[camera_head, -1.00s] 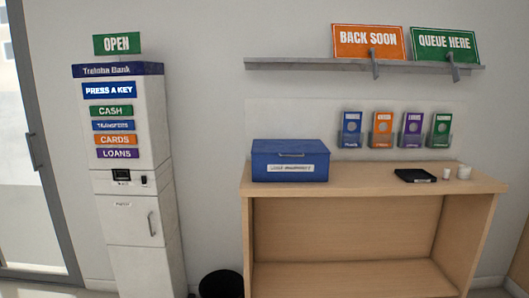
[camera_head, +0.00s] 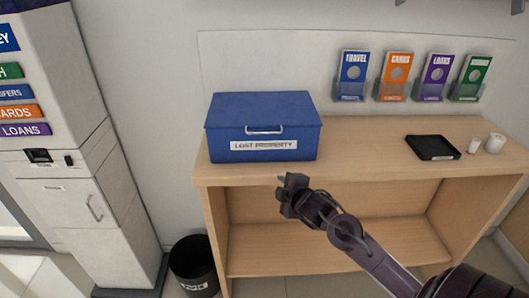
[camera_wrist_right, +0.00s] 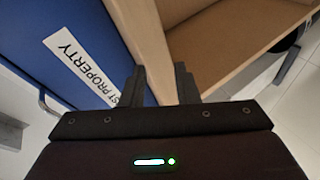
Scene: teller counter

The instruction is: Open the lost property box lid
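The blue lost property box (camera_head: 264,126) stands on the left end of the wooden counter (camera_head: 370,160). Its lid (camera_head: 262,106) is shut, with a metal handle (camera_head: 264,131) at the front above a white "LOST PROPERTY" label (camera_head: 264,145). My right gripper (camera_head: 284,184) is in front of the counter edge, just below and apart from the box. In the right wrist view the box front (camera_wrist_right: 75,30) fills the left side, and the two fingers (camera_wrist_right: 160,84) stand apart with nothing between them. My left gripper is in neither current view.
Leaflet holders (camera_head: 352,75) line the wall behind. A black bin (camera_head: 194,266) stands on the floor left of the counter, near the white kiosk (camera_head: 75,190). Counter space right of the box is clear.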

